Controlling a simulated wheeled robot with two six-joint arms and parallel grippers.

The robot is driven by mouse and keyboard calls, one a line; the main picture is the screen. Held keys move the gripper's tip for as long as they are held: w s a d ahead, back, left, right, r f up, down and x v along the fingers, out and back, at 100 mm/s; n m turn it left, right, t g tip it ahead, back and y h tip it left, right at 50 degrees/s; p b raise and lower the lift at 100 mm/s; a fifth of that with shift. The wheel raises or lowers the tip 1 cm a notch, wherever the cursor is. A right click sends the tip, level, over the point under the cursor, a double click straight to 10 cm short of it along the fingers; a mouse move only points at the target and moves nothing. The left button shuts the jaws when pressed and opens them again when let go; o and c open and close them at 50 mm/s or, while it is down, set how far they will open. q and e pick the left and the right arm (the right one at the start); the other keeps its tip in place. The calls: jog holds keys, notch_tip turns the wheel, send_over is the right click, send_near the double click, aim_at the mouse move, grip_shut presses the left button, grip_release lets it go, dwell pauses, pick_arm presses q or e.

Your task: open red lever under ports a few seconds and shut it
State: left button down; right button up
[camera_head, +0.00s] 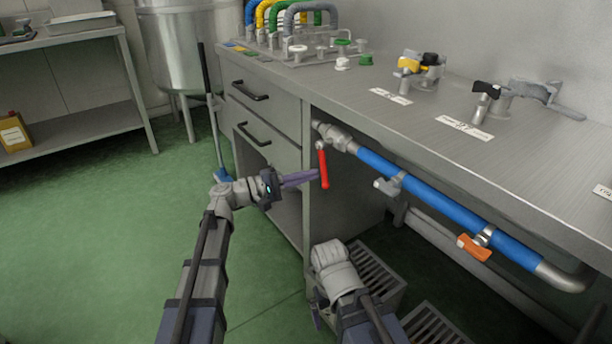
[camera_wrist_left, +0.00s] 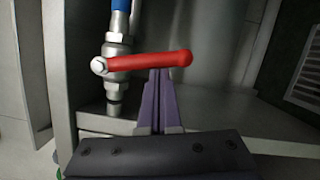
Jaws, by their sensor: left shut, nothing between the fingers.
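The red lever (camera_head: 323,168) hangs down from a metal valve (camera_head: 335,136) at the left end of the blue pipe under the counter edge. In the left wrist view the red lever (camera_wrist_left: 150,61) lies crosswise to the pipe, its pivot at the left. My left gripper (camera_head: 314,175) is shut and empty, its purple fingertips right beside the lever's lower half. In the left wrist view the shut fingertips (camera_wrist_left: 160,72) meet the lever's edge; I cannot tell whether they touch it. My right arm shows low in the head view, but its fingers are mostly hidden.
The blue pipe (camera_head: 447,208) also carries a grey lever (camera_head: 387,187) and an orange lever (camera_head: 474,247). Above is the steel counter (camera_head: 340,85) with valves and coloured hoses. Drawers (camera_head: 262,105) stand left. Grated crates (camera_head: 376,272) sit below. Green floor is clear at left.

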aim_at(326, 177)
pick_arm(q)
jog(key=shift+s+d+n, duration=0.15)
jog(key=shift+s+n, duration=0.1)
jog(key=shift+n, duration=0.15)
jog(key=shift+s+d+n+b, duration=0.35)
jog(key=shift+s+n+b, duration=0.15)
jog(key=shift+n, duration=0.3)
jog(key=shift+s+d+n+t+h, duration=0.2)
jog(key=shift+s+n+t+h, duration=0.1)
jog(key=shift+n, duration=0.2)
jog(key=s+r+n+t, duration=0.1)
jog(key=n, duration=0.1)
jog(key=s+d+n, duration=0.1)
jog(key=n, duration=0.2)
jog(key=s+d+r+n+t, duration=0.1)
jog(key=n, duration=0.2)
jog(key=shift+s+d+r+t, duration=0.2)
jog(key=shift+r+t, duration=0.1)
jog(key=shift+r, duration=0.05)
jog(key=n, duration=0.1)
jog(key=r+n+p, duration=0.1)
jog(key=shift+s+d+r+n+t, duration=0.3)
jog(key=shift+s+d+t, duration=0.05)
jog(key=shift+t, duration=0.05)
jog(key=shift+s+d+r, duration=0.1)
jog(key=shift+s+r, duration=0.05)
